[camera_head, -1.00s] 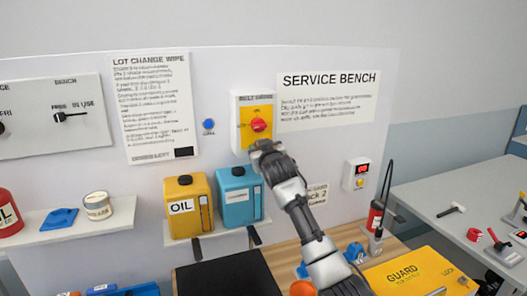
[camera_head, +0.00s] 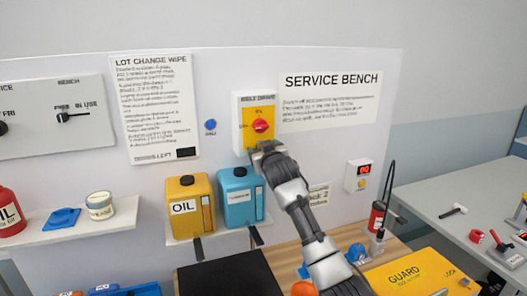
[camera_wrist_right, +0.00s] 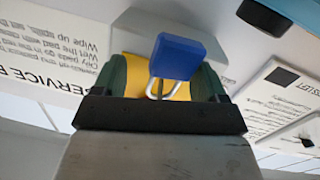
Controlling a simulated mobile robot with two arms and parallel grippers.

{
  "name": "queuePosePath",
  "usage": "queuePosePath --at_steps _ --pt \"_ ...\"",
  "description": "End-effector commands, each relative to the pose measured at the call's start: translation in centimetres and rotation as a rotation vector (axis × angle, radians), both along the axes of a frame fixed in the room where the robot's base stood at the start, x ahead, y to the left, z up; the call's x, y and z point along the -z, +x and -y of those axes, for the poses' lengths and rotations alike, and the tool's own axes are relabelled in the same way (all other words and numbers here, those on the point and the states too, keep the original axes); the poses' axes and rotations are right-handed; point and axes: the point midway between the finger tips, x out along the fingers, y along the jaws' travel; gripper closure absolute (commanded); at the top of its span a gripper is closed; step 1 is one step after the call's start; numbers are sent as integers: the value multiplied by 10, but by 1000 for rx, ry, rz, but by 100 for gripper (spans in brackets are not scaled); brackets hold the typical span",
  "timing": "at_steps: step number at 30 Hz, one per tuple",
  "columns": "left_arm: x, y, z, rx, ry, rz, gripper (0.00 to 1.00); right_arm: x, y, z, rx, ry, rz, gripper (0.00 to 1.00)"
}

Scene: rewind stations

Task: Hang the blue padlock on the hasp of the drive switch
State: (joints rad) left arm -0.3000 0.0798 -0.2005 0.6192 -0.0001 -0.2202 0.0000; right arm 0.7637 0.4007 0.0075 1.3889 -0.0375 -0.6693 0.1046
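The drive switch (camera_head: 245,112) is a white box on the wall panel with a yellow plate and a red knob (camera_head: 260,125). My right gripper (camera_head: 266,148) is at its lower edge and covers the hasp area. In the right wrist view, which is upside down, the blue padlock (camera_wrist_right: 180,57) is between the green fingers, its silver shackle towards the palm and the yellow plate behind. The fingers of the right gripper (camera_wrist_right: 158,85) stand apart, with a gap beside the shackle. Whether the shackle passes through the hasp is hidden. My left gripper is out of view.
A yellow oil jug (camera_head: 185,222) and a blue jug (camera_head: 240,210) stand on a shelf just below the switch, close to my right gripper. A blue round item (camera_head: 210,124) is on the panel left of the switch. A yellow guard (camera_head: 400,272) lies on the bench.

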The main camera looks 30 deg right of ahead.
Motion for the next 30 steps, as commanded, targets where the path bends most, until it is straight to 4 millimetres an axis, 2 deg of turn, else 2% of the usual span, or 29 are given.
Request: queuePosePath --at_steps 8,13,24,30 --pt "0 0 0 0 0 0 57 1 0 -1 -1 0 -1 26" --pt "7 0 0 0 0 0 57 2 -10 -4 -1 -1 0 26" --pt "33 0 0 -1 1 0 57 1 -70 -24 -2 -1 3 26" --pt "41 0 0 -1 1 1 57 -2 -95 -32 -1 -1 1 26"
